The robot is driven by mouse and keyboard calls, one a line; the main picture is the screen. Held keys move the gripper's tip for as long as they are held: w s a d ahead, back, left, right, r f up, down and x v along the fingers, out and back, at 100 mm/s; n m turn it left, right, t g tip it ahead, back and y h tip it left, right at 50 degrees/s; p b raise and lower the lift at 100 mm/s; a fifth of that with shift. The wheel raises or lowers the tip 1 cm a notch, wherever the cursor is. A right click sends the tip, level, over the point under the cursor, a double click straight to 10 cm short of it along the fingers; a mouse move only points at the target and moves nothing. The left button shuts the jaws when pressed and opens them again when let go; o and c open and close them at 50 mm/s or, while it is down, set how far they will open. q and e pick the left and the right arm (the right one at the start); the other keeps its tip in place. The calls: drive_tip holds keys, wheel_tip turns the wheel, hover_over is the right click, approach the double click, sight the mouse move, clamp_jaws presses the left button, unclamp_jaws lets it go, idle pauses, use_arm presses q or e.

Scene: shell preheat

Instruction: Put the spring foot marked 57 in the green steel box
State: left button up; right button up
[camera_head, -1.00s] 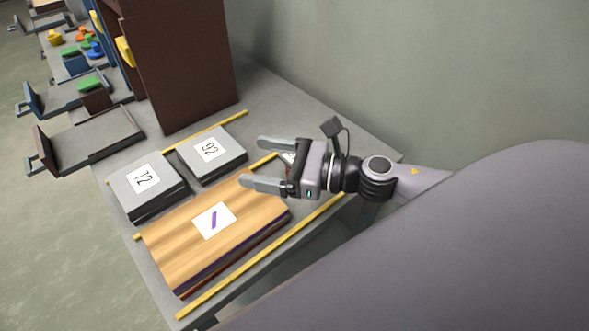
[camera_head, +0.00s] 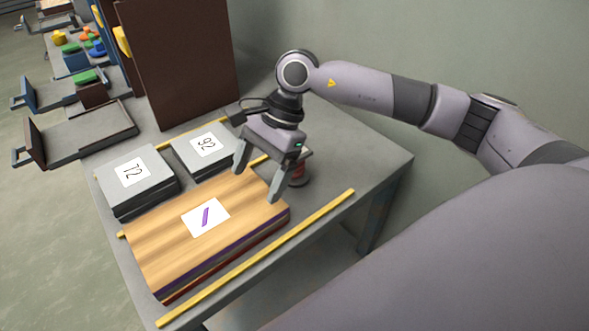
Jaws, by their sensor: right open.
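My right gripper (camera_head: 256,182) is open and points down over the right end of the wooden-topped block. Its fingers are apart with nothing between them. A small object with a red, dark body (camera_head: 300,171) stands on the table just right of the gripper, partly hidden by it. I cannot read any mark on it, so I cannot tell whether it is the spring foot marked 57. I make out no green steel box. My left gripper is not in view.
Grey slabs labelled 72 (camera_head: 118,177) and 92 (camera_head: 196,163) lie left of the wooden-topped block (camera_head: 160,240), which bears a purple mark. Yellow strips (camera_head: 270,250) edge the table. A tall brown panel (camera_head: 175,60) stands behind. The table's right side (camera_head: 360,165) is clear.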

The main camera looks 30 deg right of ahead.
drive_tip(key=w+d+r+h, duration=0.1)
drive_tip(key=d+h, duration=0.1)
drive_tip(key=d, duration=0.1)
drive_tip(key=w+d+r+m+h+b, duration=0.1)
drive_tip(key=d+h, duration=0.1)
drive_tip(key=d, duration=0.1)
drive_tip(key=w+d+r+m+h, duration=0.1)
drive_tip(key=d+h, duration=0.1)
drive_tip(key=d, duration=0.2)
drive_tip(key=shift+w+r+h+b, duration=0.2)
drive_tip(key=shift+r+h+b, duration=0.2)
wheel_tip(320, 180, down, 7)
drive_tip(key=shift+d+r, duration=0.1)
drive_tip(key=shift+d, duration=0.05)
drive_tip(key=shift+r, duration=0.1)
drive_tip(key=c, duration=1.4)
